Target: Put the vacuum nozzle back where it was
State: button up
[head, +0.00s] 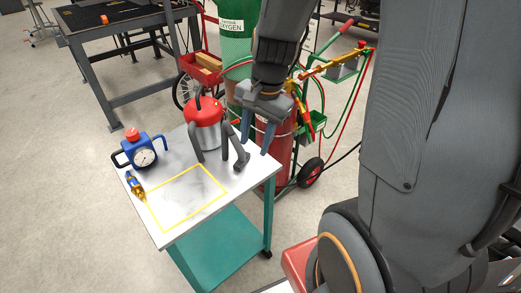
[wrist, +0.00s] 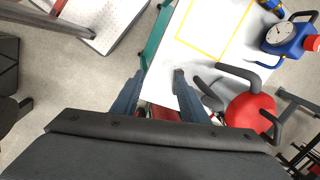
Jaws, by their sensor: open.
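The red vacuum (head: 203,112), with a silver lower body, stands at the back of the white table top (head: 164,213). It also shows in the wrist view (wrist: 250,108). The dark grey vacuum nozzle (head: 241,159) is near the table's right edge, beside the dark hose pieces. In the wrist view a dark end, probably the nozzle (wrist: 179,74), appears close to my right finger. My gripper (head: 257,143) is open above the table's right edge, pointing down; it also shows in the wrist view (wrist: 159,84). Nothing is between its fingers. I cannot tell whether a finger touches the nozzle.
A yellow taped rectangle (head: 153,213) on the table is empty. A gas-cylinder cart (head: 311,173) is close behind my gripper. Floor is free left of the table.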

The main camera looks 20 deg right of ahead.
jog(key=shift+s+a+r+n+h, duration=0.1)
jog(key=shift+s+n+h, duration=0.15)
jog(key=shift+s+n, duration=1.2)
jog(key=shift+s+a+r+n+h, duration=0.15)
jog(key=shift+s+n, duration=0.35)
jog(key=shift+n, duration=1.7)
jog(key=shift+s+a+n+h, duration=0.1)
jog(key=shift+s+n+h, duration=0.2)
jog(key=shift+s+n, duration=1.15)
jog(key=shift+w+n, duration=0.4)
jog(key=shift+w, duration=0.1)
